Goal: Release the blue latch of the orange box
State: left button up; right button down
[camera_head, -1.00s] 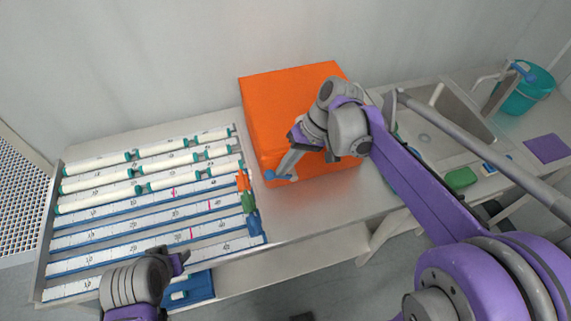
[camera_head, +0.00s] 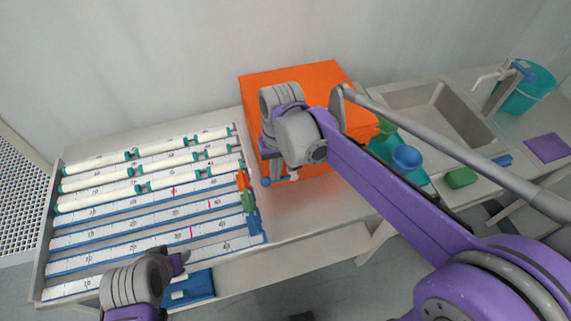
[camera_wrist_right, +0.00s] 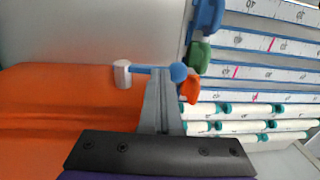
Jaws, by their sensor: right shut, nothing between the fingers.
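The orange box (camera_head: 290,85) stands on the counter right of the rack. Its blue latch (camera_head: 266,182) is low on the near side: a blue ball, a short bar and a pale round end. The latch also shows in the right wrist view (camera_wrist_right: 178,72), with the bar across the fingertips. My right gripper (camera_head: 278,176) is shut and empty, its tips at the bar between ball and pale end. It also shows in the right wrist view (camera_wrist_right: 162,72). I cannot tell whether it touches the bar. My left gripper (camera_head: 181,264) is over the rack's front edge; its jaw state is unclear.
The rack (camera_head: 45,250) holds white tubes on numbered rails, with orange, green and blue pieces at its right end. Right of the box are a blue bowl (camera_head: 407,157), a green sponge (camera_head: 462,177), a sink (camera_head: 440,108) and a teal bucket (camera_head: 525,92). My right arm spans the counter.

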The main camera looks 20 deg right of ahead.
pick_arm(q)
jog(key=shift+s+f, duration=0.1)
jog(key=shift+f, duration=0.15)
pick_arm(e)
jog(key=shift+a+f, duration=0.2)
jog(key=shift+f, duration=0.1)
notch_tip(320, 180, up, 6)
jog(key=shift+f+p, duration=0.25)
jog(key=shift+p, duration=0.85)
notch_tip(320, 180, up, 9)
pick_arm(q)
notch_tip(320, 180, up, 4)
jog(key=shift+f, duration=0.25)
pick_arm(e)
jog(key=s+d+f+t, duration=0.3)
jog(key=s+d+f, duration=0.1)
jog(key=s+f, duration=0.2)
jog(key=s+d+f+t+h, duration=0.1)
jog(key=s+d+f+t, duration=0.2)
jog(key=s+f, duration=0.4)
notch_tip(320, 180, down, 2)
jog(key=shift+s+d+f, duration=0.25)
jog(key=shift+d, duration=0.6)
